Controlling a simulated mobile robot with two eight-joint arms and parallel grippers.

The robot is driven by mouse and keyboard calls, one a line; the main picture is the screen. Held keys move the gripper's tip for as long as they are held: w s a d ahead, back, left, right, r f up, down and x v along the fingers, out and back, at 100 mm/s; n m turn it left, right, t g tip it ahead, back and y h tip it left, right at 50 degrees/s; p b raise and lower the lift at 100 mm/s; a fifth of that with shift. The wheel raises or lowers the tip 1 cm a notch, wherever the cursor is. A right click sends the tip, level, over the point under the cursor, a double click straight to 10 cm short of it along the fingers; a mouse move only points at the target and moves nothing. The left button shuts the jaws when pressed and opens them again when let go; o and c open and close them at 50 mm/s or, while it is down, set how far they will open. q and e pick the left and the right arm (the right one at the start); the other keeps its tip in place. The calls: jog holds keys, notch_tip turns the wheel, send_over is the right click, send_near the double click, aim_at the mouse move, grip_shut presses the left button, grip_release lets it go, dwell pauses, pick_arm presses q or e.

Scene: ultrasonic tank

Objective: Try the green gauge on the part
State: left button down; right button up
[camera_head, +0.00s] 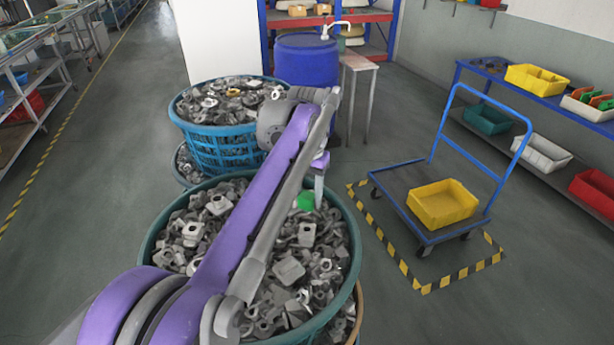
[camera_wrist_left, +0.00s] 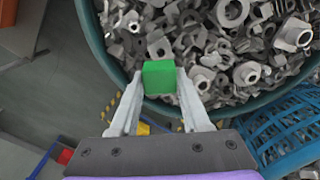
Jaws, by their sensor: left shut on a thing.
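The green gauge (camera_head: 305,201) shows as a small green piece over the near basket in the head view. In the left wrist view it is a green block (camera_wrist_left: 159,78) between the fingertips. My left gripper (camera_head: 314,193) is shut on it, above the right side of the near basket's heap. Grey metal parts (camera_head: 289,270) fill that basket in a jumble, and I cannot tell which one is the part. The wrist view shows nuts, flanged pieces and rings (camera_wrist_left: 246,73) beyond the gauge. Whether the gauge touches any part is unclear. My right gripper is not in view.
The near basket has a teal rim (camera_head: 354,238). A blue basket (camera_head: 222,150) of similar parts stands behind it, near a blue drum (camera_head: 306,62) and a small stand (camera_head: 358,65). A blue trolley (camera_head: 400,188) carries a yellow bin (camera_head: 442,204) at right. The left floor is clear.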

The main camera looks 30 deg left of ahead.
pick_arm(q)
jog(key=shift+w+a, duration=0.2)
jog(key=shift+w, duration=0.1)
jog(key=shift+s+d+f+b, duration=0.1)
jog(key=shift+s+f+b, duration=0.1)
jog(key=shift+f, duration=0.15)
jog(key=shift+s+d+f+b, duration=0.1)
jog(key=shift+f+b, duration=0.05)
jog(key=shift+f, duration=0.2)
jog(key=shift+f+b, duration=1.2)
jog(key=shift+f, duration=1.25)
jog(key=shift+w, duration=0.1)
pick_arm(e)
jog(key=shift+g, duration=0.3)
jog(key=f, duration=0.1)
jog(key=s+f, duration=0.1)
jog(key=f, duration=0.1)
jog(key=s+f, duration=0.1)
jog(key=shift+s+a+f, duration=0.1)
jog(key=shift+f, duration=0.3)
pick_arm(q)
jog(key=shift+w+a, duration=0.1)
jog(key=shift+r, duration=0.1)
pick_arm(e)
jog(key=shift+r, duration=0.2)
pick_arm(q)
jog(key=shift+f, duration=0.4)
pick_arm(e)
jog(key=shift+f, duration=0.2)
